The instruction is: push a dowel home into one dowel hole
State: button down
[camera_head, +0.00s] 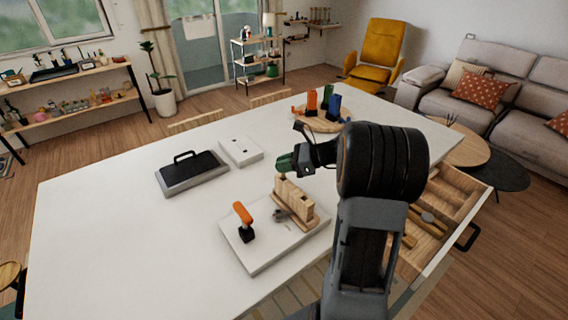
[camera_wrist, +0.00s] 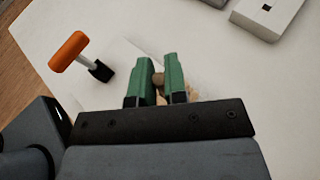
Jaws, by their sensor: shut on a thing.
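My gripper (camera_head: 289,163) has green fingertips and is over the table, just behind a stepped light-wood block (camera_head: 293,203) in the head view. In the wrist view my gripper (camera_wrist: 159,82) is shut on a small brown rounded piece, seemingly the dowel (camera_wrist: 158,78); only its end shows between the fingers. A bit of pale wood (camera_wrist: 193,93) shows beside the right finger. I cannot make out a dowel hole.
A flat white box (camera_head: 241,151) and a grey case with a black handle (camera_head: 192,172) lie left of my gripper. A round wooden board (camera_head: 322,124) with coloured holders is at the back. An open drawer (camera_head: 436,215) with tools is at right. The table's left side is clear.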

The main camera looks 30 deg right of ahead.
aim_at(284, 176)
jog(key=shift+f+b, duration=0.85)
jog(key=shift+f, duration=0.7)
jog(key=c, duration=1.1)
grip_release()
jog(key=b+v, duration=0.1)
jog(key=v, duration=1.2)
jog(key=shift+s+d+r, duration=0.1)
jog(key=shift+s+d, duration=0.15)
jog(key=shift+d, duration=0.05)
